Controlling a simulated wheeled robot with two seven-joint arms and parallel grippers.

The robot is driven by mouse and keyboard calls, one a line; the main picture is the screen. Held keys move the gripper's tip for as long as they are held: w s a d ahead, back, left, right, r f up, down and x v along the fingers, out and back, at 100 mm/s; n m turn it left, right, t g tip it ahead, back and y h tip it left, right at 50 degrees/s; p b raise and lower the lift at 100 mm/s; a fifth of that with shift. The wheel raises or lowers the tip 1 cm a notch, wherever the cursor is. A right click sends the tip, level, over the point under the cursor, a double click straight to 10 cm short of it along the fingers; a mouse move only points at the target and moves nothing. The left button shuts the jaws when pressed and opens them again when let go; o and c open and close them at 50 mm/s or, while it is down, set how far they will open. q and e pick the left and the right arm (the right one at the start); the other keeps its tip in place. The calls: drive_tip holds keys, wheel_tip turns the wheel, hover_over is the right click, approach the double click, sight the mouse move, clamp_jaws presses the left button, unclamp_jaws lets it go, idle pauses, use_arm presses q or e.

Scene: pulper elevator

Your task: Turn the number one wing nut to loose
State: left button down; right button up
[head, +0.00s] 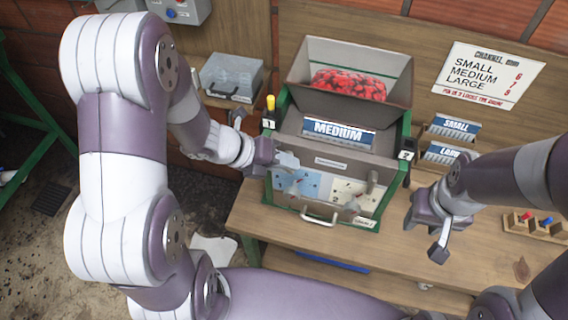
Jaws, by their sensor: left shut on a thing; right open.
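The pulper (342,143) stands on the bench with a hopper of red cherries and a blue MEDIUM plate. A "1" tag (268,124) marks its left post and a "2" tag (407,155) its right. My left gripper (277,157) is at the upper left of the front and is shut on what appears to be the number one wing nut, mostly hidden by the fingers. A grey upright piece (372,180), apparently the other wing nut, shows on the right of the front. My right gripper (436,230) is open and empty, right of the pulper.
SMALL (454,126) and LARGE (444,152) plates stand in racks at the right. A wall sign (487,75) lists sizes. A small block with coloured pegs (536,224) lies far right. A front handle (319,217) juts from the pulper.

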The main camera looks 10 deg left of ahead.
use_arm(q)
drive_tip(key=shift+a+f+n+h+b, duration=0.1)
drive_tip(key=shift+f+n+h+b, duration=0.3)
drive_tip(key=shift+h+b, duration=0.35)
drive_tip(key=h+b, duration=0.2)
drive_tip(key=b, duration=0.1)
drive_tip(key=n+t+h+b, duration=0.1)
drive_tip(key=h+b, duration=0.2)
drive_tip(key=shift+f+h+b, duration=0.2)
drive_tip(key=shift+h+b, duration=0.05)
drive_tip(key=shift+b, duration=0.1)
drive_tip(key=shift+r+n+t+h+b, duration=0.3)
drive_tip(key=shift+n+h+b, duration=0.2)
drive_tip(key=shift+h+b, duration=0.5)
drive_tip(key=c, duration=1)
unclamp_jaws()
drive_tip(key=shift+a, duration=0.1)
